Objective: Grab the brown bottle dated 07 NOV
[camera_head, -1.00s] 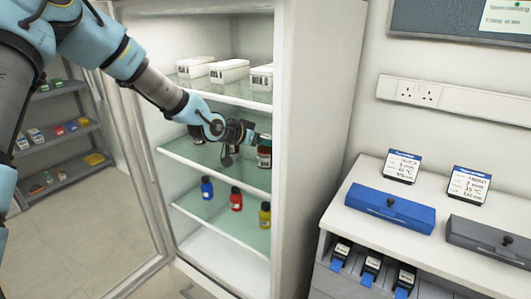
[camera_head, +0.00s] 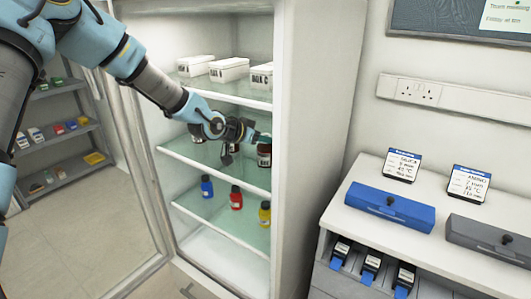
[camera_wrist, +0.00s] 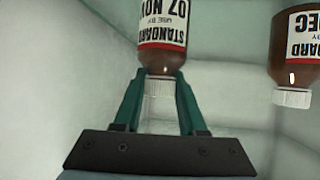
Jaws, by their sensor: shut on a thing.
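The brown bottle (camera_wrist: 163,28) labelled "STANDARD, USE BY 07 NOV" appears upside down at the top middle of the wrist view. My gripper (camera_wrist: 161,84) is shut on it, with one green finger on each side of its pale cap and neck. In the head view my gripper (camera_head: 259,138) is at the top of the right-hand brown bottle (camera_head: 264,156) on the fridge's middle shelf. Another brown bottle (camera_wrist: 298,45), with "DEC" on its label and a white cap, stands apart from it to the right in the wrist view.
Another brown bottle (camera_head: 230,149) is partly hidden by my arm. Blue (camera_head: 206,186), red (camera_head: 236,198) and yellow (camera_head: 265,214) bottles stand on the shelf below. White boxes (camera_head: 229,70) sit on the shelf above. The fridge's side wall (camera_head: 318,120) is close on the right.

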